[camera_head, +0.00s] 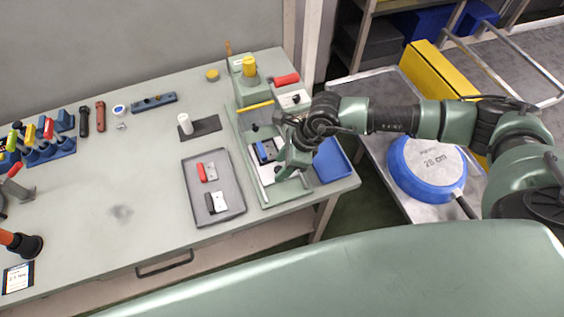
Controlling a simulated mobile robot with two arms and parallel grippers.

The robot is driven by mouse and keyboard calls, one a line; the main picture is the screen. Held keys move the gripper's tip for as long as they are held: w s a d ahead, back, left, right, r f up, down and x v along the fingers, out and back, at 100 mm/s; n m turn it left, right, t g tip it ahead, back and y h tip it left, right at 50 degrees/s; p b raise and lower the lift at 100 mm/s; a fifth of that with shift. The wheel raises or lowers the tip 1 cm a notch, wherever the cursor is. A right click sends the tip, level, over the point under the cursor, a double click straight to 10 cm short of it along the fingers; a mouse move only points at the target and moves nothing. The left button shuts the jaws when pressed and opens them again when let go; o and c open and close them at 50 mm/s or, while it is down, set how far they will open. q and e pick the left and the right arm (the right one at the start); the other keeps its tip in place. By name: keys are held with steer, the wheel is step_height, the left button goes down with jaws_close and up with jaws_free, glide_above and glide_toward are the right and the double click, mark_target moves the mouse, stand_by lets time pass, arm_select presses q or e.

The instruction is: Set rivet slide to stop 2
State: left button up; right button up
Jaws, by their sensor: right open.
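The rivet slide fixture is a pale green frame (240,136) with rails, at the right end of the workbench. A blue carriage (263,152) with dark and pale parts sits between the rails, toward the near half. A green press head with a yellow knob (249,66) stands at the fixture's far end. My right gripper (281,168) is over the near right part of the fixture, close beside the blue carriage. It is open; whether it touches the carriage cannot be told. The stop marks are too small to read. My left gripper is out of view.
A grey tray (231,170) with red-handled and black-handled pieces lies left of the fixture. A cart (383,122) beyond holds a blue pan (426,167). The bench middle is mostly clear.

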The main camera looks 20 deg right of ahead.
jaws_close()
stand_by(1.4)
